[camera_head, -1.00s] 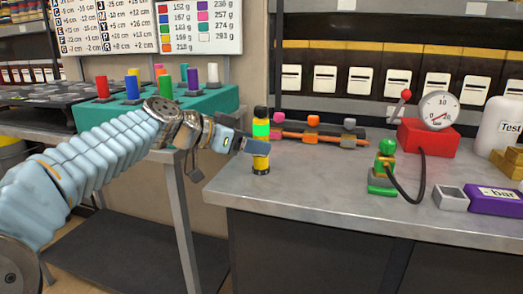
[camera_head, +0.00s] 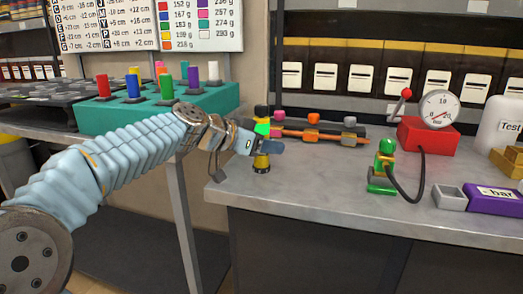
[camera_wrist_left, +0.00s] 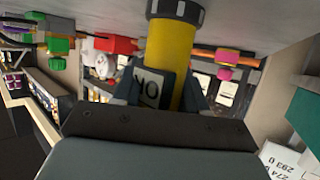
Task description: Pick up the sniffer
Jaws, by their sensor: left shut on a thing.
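The sniffer (camera_head: 261,162) is a yellow cylinder with black ends and a bright green patch. It stands upright near the left end of the grey counter, its base seeming to touch the top. My left gripper (camera_head: 268,146) reaches in from the left at its middle and is shut on it, covering part of its body. In the left wrist view the yellow sniffer (camera_wrist_left: 170,50) sits between the fingers, beside a small plate with upside-down "OK" lettering. My right gripper is not in view.
A rack with pink, orange and grey knobs (camera_head: 313,122) stands close behind the sniffer. A green pump piece (camera_head: 386,160) with a black hose leads to a red gauge box (camera_head: 428,138). A teal block with coloured pegs (camera_head: 205,103) is at left. The counter's front middle is clear.

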